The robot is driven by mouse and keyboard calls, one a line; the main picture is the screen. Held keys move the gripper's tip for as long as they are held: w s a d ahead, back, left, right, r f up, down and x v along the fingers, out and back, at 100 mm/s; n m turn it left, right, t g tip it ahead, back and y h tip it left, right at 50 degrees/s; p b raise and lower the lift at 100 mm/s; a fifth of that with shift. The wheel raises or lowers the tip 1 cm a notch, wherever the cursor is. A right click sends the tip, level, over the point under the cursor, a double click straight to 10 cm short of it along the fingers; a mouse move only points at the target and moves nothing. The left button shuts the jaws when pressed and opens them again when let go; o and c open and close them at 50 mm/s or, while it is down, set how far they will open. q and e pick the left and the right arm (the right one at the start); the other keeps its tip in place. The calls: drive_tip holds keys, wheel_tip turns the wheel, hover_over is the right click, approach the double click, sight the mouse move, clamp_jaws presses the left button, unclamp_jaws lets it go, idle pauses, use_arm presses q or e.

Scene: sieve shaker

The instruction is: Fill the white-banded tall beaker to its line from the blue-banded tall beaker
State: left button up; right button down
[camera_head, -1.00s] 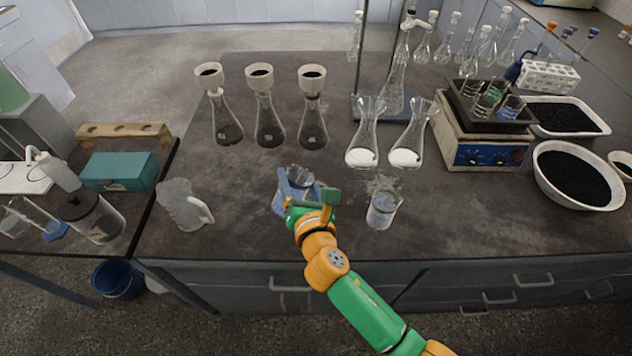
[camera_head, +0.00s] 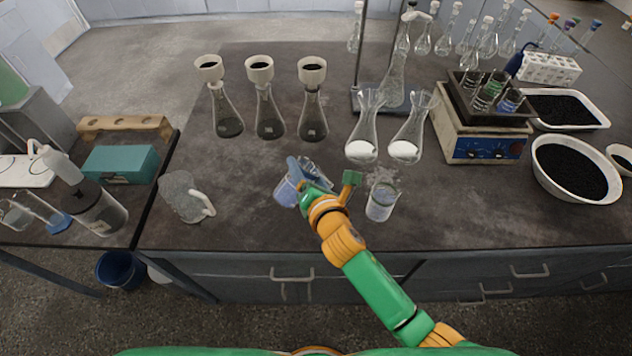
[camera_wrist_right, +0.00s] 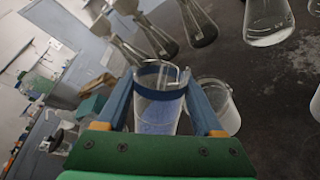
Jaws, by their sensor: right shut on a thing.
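My right gripper (camera_head: 305,181) is shut on the blue-banded tall beaker (camera_head: 287,192), a clear glass with a blue band near its rim and bluish contents. In the right wrist view the beaker (camera_wrist_right: 158,110) sits between the two blue fingers. The white-banded tall beaker (camera_head: 381,201) stands upright on the bench just right of the gripper, its contents pale. No stream between the beakers can be made out. My left gripper is out of view.
Two flasks with white powder (camera_head: 362,148) stand behind the white-banded beaker. Several dark-filled flasks with funnels (camera_head: 268,122) stand behind the gripper. A clear jug (camera_head: 182,198) stands at left. The bench front between is clear.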

drive_tip(key=shift+d+f+m+g+y, duration=0.1)
drive_tip(key=shift+f+m+g+y, duration=0.2)
drive_tip(key=shift+f+m, duration=0.25)
idle(1.9)
drive_tip(key=shift+w+d+r+m+g, duration=0.15)
drive_tip(key=shift+r+m+g, duration=0.2)
drive_tip(key=shift+m, duration=0.3)
idle(1.8)
drive_tip(key=shift+d+f+m+g+y+b, duration=0.1)
drive_tip(key=shift+f+m+g+y+b, duration=0.15)
drive_tip(key=shift+f+m+y+b, duration=0.3)
idle(2.5)
